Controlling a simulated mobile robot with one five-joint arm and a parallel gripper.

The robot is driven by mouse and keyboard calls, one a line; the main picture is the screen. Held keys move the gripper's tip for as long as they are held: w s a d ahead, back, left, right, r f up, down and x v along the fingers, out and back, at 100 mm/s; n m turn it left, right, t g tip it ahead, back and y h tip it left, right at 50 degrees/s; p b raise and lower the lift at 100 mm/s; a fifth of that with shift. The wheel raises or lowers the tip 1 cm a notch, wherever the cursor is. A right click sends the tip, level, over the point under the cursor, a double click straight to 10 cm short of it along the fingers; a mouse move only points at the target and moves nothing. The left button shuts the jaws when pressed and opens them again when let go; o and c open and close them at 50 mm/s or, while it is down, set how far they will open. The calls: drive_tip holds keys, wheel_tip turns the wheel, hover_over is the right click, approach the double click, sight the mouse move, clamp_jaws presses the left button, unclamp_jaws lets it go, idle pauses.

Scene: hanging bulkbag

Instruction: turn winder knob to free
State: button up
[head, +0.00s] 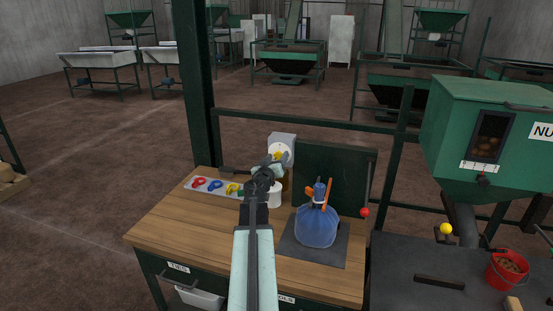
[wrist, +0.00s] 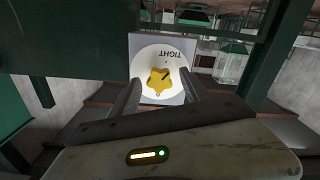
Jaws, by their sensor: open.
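The winder knob (wrist: 158,81) is a yellow star-shaped knob with a dark pointer line, on a round white dial (wrist: 179,65) set in a grey box. The word TIGHT is on the dial and appears upside down in the wrist view. In the head view the knob (head: 279,156) shows partly behind my gripper (head: 267,168), on the grey box (head: 283,139) at the back of the wooden bench. In the wrist view my gripper (wrist: 160,100) is open, its two fingers on either side below the knob. I cannot tell if they touch it. Other dial labels are not visible.
The wooden bench (head: 180,230) holds a tray of coloured ties (head: 213,186), a white roll (head: 274,194) and a blue bag (head: 317,227) on a dark mat. A dark green panel (head: 335,172) and a red-knobbed lever (head: 365,211) stand right. A green post (head: 195,80) rises left.

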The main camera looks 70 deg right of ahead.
drive_tip(key=shift+d, duration=0.2)
drive_tip(key=shift+c, duration=0.3)
clamp_jaws()
